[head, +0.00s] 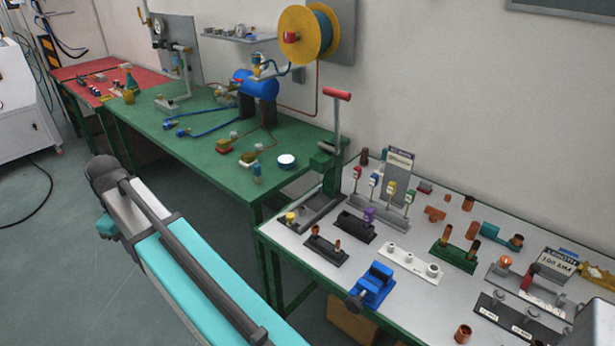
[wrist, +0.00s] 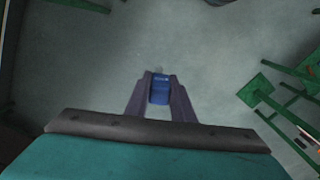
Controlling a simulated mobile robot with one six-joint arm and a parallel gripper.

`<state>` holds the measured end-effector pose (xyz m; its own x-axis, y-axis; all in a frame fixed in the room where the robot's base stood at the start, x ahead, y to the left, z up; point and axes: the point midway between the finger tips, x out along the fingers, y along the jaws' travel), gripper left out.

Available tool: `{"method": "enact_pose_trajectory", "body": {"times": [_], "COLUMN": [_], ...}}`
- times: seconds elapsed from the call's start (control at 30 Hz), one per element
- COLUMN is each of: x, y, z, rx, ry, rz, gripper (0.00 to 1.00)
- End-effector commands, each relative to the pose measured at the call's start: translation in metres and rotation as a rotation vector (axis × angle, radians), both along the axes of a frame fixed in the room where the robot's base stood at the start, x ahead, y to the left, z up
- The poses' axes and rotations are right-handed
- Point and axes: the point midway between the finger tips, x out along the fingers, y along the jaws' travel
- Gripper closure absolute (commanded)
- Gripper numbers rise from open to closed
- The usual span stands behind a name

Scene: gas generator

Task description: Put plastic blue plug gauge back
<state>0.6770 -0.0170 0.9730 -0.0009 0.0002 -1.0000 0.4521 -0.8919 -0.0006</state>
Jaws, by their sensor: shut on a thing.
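My gripper (wrist: 160,76) shows in the wrist view with its two dark fingers closed on a small blue piece, which I take to be the blue plug gauge (wrist: 159,92). The piece sits between the fingers, above the grey floor. Its upper end pokes out slightly and looks paler; the rest is partly hidden by the fingers. In the head view my arm runs along the lower left, and neither my gripper nor the held piece can be made out there. No place for the gauge is certain to me.
A grey-topped bench (head: 280,234) at the right holds a blue vise (head: 374,285), a dark block with a purple piece (head: 369,214), a white block with rings (head: 408,262) and copper fittings. A green bench (head: 190,148) stands behind. Open floor (head: 45,240) lies at the left.

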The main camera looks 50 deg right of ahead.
Motion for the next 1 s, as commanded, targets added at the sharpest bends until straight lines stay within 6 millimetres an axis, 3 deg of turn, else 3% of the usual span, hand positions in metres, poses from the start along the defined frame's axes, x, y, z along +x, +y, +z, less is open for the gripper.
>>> {"method": "enact_pose_trajectory", "body": {"times": [0.4, 0.57, 0.77, 1.0], "x": [0.000, 0.001, 0.004, 0.002], "y": [0.014, 0.008, -0.026, -0.096], "z": [0.000, 0.001, 0.004, 0.008], "rx": [0.000, 0.000, 0.000, -0.001], "ry": [0.000, 0.000, 0.000, 0.001], "rz": [0.020, -0.003, -0.114, -0.338], "gripper": [0.94, 0.94, 0.94, 0.94]}}
